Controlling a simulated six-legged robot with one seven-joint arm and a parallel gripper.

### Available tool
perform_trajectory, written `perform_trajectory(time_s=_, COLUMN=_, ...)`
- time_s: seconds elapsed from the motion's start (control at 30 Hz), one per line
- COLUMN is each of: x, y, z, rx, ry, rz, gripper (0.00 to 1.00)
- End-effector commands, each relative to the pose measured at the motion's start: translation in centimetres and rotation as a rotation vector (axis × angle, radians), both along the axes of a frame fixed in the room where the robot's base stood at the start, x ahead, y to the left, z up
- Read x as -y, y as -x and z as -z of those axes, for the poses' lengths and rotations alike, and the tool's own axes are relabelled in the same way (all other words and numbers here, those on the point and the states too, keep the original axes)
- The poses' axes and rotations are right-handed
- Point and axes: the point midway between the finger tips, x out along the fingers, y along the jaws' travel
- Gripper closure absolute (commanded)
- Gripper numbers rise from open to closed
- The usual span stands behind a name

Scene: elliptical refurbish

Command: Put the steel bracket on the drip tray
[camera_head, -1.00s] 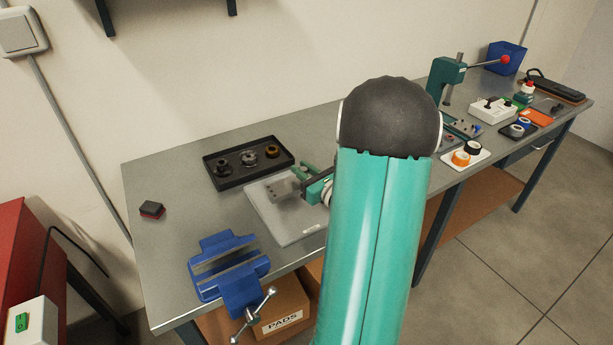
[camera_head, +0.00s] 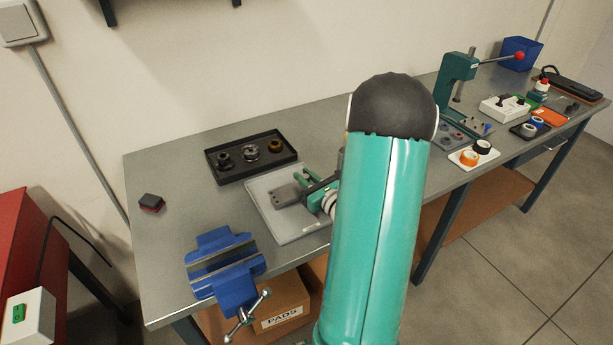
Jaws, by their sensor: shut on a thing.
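The steel bracket (camera_head: 286,195) is a small grey piece with holes at the left end of my gripper (camera_head: 304,186). My gripper has teal and dark parts and is shut on the bracket's right side. The bracket is over the light grey, flat tray with a small label, which I take as the drip tray (camera_head: 283,226). I cannot tell whether the bracket touches the tray or hangs just above it. My teal arm hides the tray's right side and part of the gripper.
A black tray (camera_head: 223,177) with several round parts lies behind the grey tray. A blue vise (camera_head: 226,268) is at the front edge, and a dark red-edged block (camera_head: 151,202) lies at left. A green press (camera_head: 457,80) and small trays stand farther right.

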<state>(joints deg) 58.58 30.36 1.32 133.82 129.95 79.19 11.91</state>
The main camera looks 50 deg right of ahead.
Motion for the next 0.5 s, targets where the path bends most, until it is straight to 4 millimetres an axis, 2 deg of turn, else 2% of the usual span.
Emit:
perform_trajectory(time_s=0.2, x=0.02, y=-0.02, z=0.27, rx=0.002, ry=0.000, rz=0.001, gripper=1.00)
perform_trajectory(time_s=0.23, x=0.02, y=0.00, z=0.29, rx=0.000, ry=0.000, rz=0.001, gripper=0.75)
perform_trajectory(time_s=0.3, x=0.03, y=-0.01, z=0.27, rx=0.000, ry=0.000, rz=0.001, gripper=0.61)
perform_trajectory(time_s=0.5, x=0.10, y=-0.04, z=0.27, rx=0.000, ry=0.000, rz=0.001, gripper=0.59)
